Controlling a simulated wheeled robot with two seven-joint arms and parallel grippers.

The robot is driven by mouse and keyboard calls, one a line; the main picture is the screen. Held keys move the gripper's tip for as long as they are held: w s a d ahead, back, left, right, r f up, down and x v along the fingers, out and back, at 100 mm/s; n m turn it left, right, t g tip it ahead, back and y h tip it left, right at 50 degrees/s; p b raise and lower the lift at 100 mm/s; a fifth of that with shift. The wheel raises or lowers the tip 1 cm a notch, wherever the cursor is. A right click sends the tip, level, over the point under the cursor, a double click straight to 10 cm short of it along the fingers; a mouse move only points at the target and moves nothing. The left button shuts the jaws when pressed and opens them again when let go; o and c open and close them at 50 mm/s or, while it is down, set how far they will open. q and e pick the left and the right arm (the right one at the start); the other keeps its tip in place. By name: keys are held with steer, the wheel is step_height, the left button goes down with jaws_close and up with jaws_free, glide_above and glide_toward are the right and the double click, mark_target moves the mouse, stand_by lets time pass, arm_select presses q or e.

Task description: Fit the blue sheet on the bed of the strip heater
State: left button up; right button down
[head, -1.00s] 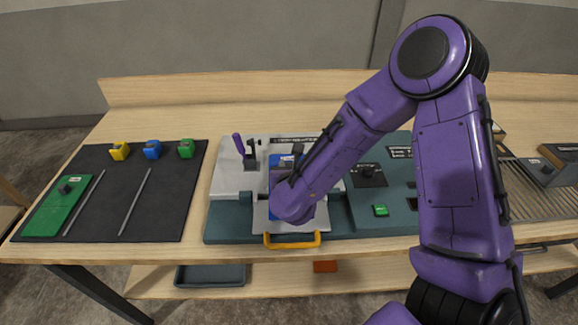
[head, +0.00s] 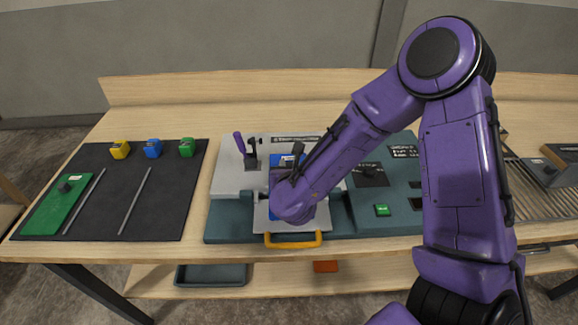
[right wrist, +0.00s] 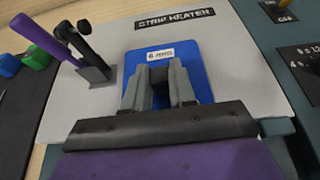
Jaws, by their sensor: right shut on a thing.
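The blue sheet (head: 285,161) lies over the pale grey bed of the strip heater (head: 230,178), partly hidden by my right arm. In the right wrist view the blue sheet (right wrist: 196,62) shows flat, with a white label near its far edge. Whether it touches the bed all round cannot be told. In the head view the right gripper (head: 286,178) is mostly behind my forearm. My left gripper is not in view.
A purple-handled lever clamp (head: 248,152) stands left of the sheet. An orange handle (head: 292,241) is at the heater's front. A black mat (head: 110,205) at left holds a green sheet (head: 58,207), rods and small coloured blocks. A wire rack (head: 545,195) lies at right.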

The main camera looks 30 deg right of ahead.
steer(key=shift+s, duration=0.2)
steer(key=shift+f+b, duration=1.1)
steer(key=shift+b, duration=0.1)
stand_by(1.1)
steer(key=c, duration=0.9)
jaws_free()
steer(key=shift+o, duration=0.3)
steer(key=shift+s, duration=0.1)
